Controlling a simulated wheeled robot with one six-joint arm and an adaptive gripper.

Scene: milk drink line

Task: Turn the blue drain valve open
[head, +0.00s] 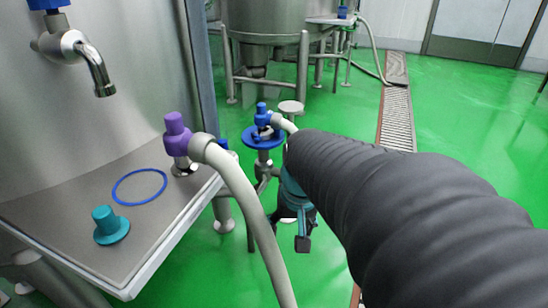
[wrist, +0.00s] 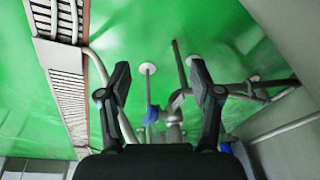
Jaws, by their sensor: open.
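A blue round valve handle (head: 262,138) with a smaller blue knob above it sits on a metal pipe fitting, centre of the head view. In the wrist view a blue part (wrist: 152,113) on metal piping shows between my fingers, apart from both; I cannot tell for sure that it is the same valve. My gripper (wrist: 160,70) is open and empty, its two dark fingers spread. In the head view my gripper (head: 302,225) hangs just right of and below the valve, partly hidden by my black-sleeved arm.
A steel tank tray (head: 60,215) at left holds a blue ring (head: 139,186), a teal cap (head: 109,226) and a purple fitting (head: 177,133) with a pale hose (head: 245,200). A blue-handled tap (head: 85,55) hangs above. Green floor with a drain grate (head: 396,110) lies open at right.

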